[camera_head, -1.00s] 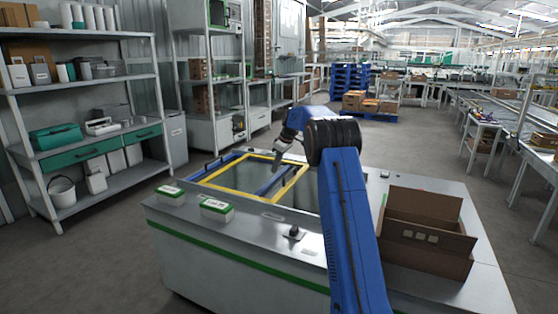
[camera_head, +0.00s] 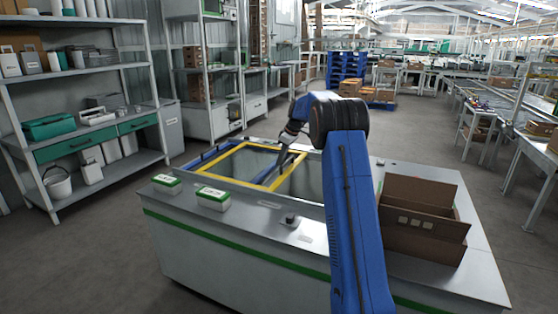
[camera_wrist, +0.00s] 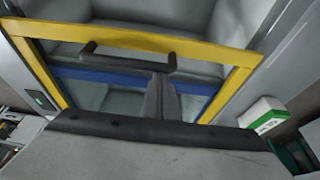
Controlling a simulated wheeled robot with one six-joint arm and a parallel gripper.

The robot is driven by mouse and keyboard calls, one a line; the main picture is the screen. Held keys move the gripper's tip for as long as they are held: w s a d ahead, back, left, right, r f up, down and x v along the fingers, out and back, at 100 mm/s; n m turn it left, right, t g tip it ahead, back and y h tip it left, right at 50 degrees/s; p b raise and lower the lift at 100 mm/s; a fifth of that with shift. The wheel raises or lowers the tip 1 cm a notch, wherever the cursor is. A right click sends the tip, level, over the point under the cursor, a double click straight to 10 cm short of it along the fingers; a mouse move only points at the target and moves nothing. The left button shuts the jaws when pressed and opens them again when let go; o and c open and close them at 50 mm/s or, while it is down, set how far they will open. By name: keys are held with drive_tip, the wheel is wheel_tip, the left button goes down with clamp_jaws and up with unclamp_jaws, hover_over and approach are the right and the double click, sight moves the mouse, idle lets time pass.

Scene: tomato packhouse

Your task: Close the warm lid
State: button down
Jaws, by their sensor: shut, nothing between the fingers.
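The yellow-framed lid (camera_head: 205,172) lies flat over the left part of a grey chest with an open well (camera_head: 303,180) to its right. In the wrist view the same yellow-framed lid (camera_wrist: 218,48) has a dark bar handle (camera_wrist: 118,58) on its frame. A blue-framed lid (camera_head: 206,157) shows beside and below it; its blue bar also crosses the wrist view (camera_wrist: 100,76). My gripper (camera_head: 281,162) is shut and empty at the lid's right side. In the wrist view its fingers (camera_wrist: 160,82) overlap the handle's right end; I cannot tell whether they touch.
Two green-and-white boxes (camera_head: 213,199) (camera_head: 167,184) stand on the chest's front ledge, near a small dark knob (camera_head: 290,220). An open cardboard box (camera_head: 425,240) occupies the right end of the top. Shelves (camera_head: 75,75) stand at the left; the floor between is clear.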

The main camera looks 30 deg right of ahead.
drive_tip(key=s+d, duration=0.9)
drive_tip(key=s, duration=0.3)
drive_tip(key=s+d, duration=0.9)
drive_tip(key=s, duration=0.2)
drive_tip(key=shift+s+d, duration=0.25)
drive_tip(key=shift+s, duration=0.1)
drive_tip(key=w+a+r, duration=0.1)
drive_tip(key=w+a, duration=0.1)
drive_tip(key=w, duration=0.1)
drive_tip(key=v, duration=0.9)
drive_tip(key=shift+a+r, duration=0.2)
drive_tip(key=shift+r, duration=0.2)
drive_tip(key=shift+w, duration=0.1)
